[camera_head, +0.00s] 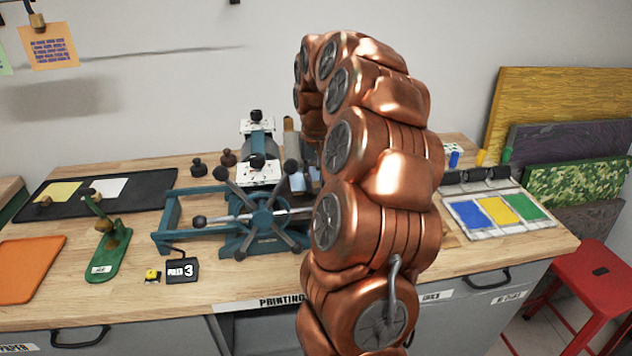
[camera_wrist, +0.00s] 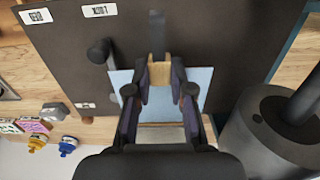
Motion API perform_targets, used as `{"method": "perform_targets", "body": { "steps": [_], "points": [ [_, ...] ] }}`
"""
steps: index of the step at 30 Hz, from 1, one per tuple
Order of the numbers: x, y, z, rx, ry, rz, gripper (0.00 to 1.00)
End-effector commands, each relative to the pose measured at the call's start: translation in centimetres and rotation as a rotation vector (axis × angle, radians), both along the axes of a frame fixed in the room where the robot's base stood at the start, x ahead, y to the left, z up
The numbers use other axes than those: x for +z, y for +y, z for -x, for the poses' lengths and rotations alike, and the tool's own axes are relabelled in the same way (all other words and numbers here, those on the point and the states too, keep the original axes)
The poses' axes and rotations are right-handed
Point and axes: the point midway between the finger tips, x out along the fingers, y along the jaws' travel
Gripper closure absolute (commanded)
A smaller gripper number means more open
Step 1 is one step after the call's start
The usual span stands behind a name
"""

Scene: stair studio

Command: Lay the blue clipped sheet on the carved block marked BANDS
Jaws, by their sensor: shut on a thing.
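In the wrist view, my gripper (camera_wrist: 160,75) is shut on the wooden clip of the light blue sheet (camera_wrist: 204,82). The sheet spreads behind my fingers, over a dark flat slab (camera_wrist: 220,30); I cannot tell whether it touches the slab. A pale blue patch beside the press, perhaps the sheet, shows left of my arm in the head view. My arm hides my gripper there. I cannot read BANDS on anything, so I cannot tell which thing is the carved block.
The teal press (camera_head: 262,222) with its spoked wheel stands mid-bench. A grey roller (camera_wrist: 262,130) is close at the right in the wrist view. A dark mat (camera_head: 140,188) and green stamp stand (camera_head: 110,250) are at left; a colour tray (camera_head: 497,212) and red stool (camera_head: 595,280) at right.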

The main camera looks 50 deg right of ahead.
Motion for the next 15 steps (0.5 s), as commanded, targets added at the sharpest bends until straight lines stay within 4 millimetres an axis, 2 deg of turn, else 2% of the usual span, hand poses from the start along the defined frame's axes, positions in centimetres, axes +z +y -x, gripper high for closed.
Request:
{"method": "perform_targets", "body": {
  "steps": [10, 11, 15],
  "points": [
    [0.0, 0.01, 0.01, 0.0, 0.001, -0.001, 0.93],
    [-0.01, 0.01, 0.02, 0.0, 0.001, -0.001, 0.76],
    [0.0, 0.01, 0.02, 0.0, 0.001, -0.001, 0.62]
  ]
}}
